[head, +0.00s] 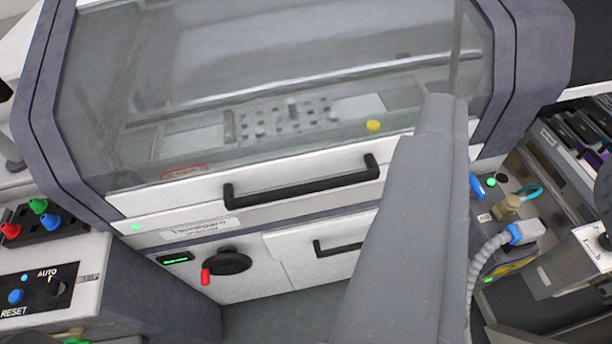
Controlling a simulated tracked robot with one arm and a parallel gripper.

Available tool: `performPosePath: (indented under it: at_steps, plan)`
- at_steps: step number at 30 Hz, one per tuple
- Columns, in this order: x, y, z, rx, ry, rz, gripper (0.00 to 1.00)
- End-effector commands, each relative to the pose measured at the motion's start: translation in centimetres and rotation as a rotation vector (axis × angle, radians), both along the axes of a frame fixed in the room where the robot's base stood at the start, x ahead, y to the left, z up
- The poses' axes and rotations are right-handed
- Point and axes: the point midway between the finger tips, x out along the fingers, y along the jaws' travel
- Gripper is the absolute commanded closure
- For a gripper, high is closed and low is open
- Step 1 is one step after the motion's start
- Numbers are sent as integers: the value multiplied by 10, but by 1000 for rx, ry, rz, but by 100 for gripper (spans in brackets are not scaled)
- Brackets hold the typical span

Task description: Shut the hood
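The hood (270,75) is a clear panel in a dark grey frame, with a white lower bar carrying a long black handle (300,185). It looks lowered over the machine, its bar just above a white front strip (190,228); whether it is fully seated I cannot tell. A grey tapered part of mine, seemingly my gripper (442,102), rises from the bottom and ends in front of the hood's lower right, right of the handle. It covers part of the bar and front. Its fingers cannot be told apart, and no held object shows.
Below the hood are a black knob with a red grip (227,264) and a drawer with a small black handle (338,248). A control box (45,285) stands at left. A grey hose (490,262) with a blue connector and a rack are at right.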

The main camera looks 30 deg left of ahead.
Motion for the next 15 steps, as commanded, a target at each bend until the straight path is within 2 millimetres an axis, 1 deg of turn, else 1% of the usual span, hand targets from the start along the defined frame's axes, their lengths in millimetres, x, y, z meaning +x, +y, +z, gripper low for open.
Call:
performPosePath:
  at_steps: [3, 4, 8, 11, 14, 15]
  plan:
    - [0, 0, 0, 0, 0, 0, 64]
    - [0, 0, 0, 0, 0, 0, 55]
    - [7, 1, -6, -29, -10, -6, 55]
    - [24, 3, -22, -107, -35, -19, 55]
    - [51, 4, -46, -243, -84, -30, 55]
    - [63, 7, -59, -307, -106, -30, 55]
